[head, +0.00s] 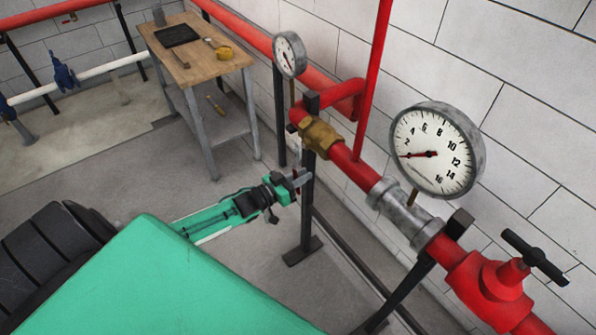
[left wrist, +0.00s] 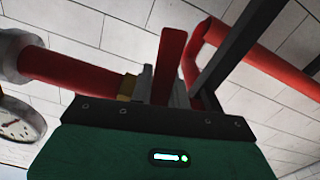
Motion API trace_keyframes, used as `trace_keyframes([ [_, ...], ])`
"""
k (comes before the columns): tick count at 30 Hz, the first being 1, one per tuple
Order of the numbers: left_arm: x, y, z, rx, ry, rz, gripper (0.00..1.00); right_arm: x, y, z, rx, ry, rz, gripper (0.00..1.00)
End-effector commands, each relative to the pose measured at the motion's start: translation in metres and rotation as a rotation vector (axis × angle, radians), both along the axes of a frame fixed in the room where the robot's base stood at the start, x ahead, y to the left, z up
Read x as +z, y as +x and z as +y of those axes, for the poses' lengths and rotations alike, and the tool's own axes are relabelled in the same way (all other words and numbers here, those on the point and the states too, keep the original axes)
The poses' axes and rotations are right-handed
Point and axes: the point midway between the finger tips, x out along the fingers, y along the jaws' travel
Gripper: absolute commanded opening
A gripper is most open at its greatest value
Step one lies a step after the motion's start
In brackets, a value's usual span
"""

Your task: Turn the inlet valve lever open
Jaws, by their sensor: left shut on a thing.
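The brass valve (head: 320,134) sits on the red pipe along the wall, in the middle of the head view. A bit of its brass also shows behind the fingers in the left wrist view (left wrist: 128,87). The red inlet valve lever (left wrist: 170,66) stands between my left fingers in the left wrist view. My left gripper (head: 297,179) is shut on this lever, below and left of the brass valve, beside the dark support post. In the head view only a little red of the lever shows at the fingers. My right gripper is in neither view.
A large gauge (head: 435,150) and a small gauge (head: 289,54) stand above the pipe. A dark post (head: 307,210) is close to my left gripper. A red valve with a black handle (head: 535,257) is at the right. A wooden bench (head: 207,63) stands at the back left.

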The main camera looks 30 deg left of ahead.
Motion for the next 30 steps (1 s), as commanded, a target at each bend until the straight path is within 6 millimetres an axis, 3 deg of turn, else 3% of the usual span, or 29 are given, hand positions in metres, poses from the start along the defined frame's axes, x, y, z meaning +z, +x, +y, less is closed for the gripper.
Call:
trace_keyframes([
  [15, 0.024, -0.017, -0.04, -0.001, -0.454, 0.188, 0.0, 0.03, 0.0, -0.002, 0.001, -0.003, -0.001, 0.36],
  [30, 0.061, -0.027, -0.065, -0.001, -0.889, 0.368, 0.0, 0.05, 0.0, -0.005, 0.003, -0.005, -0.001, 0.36],
])
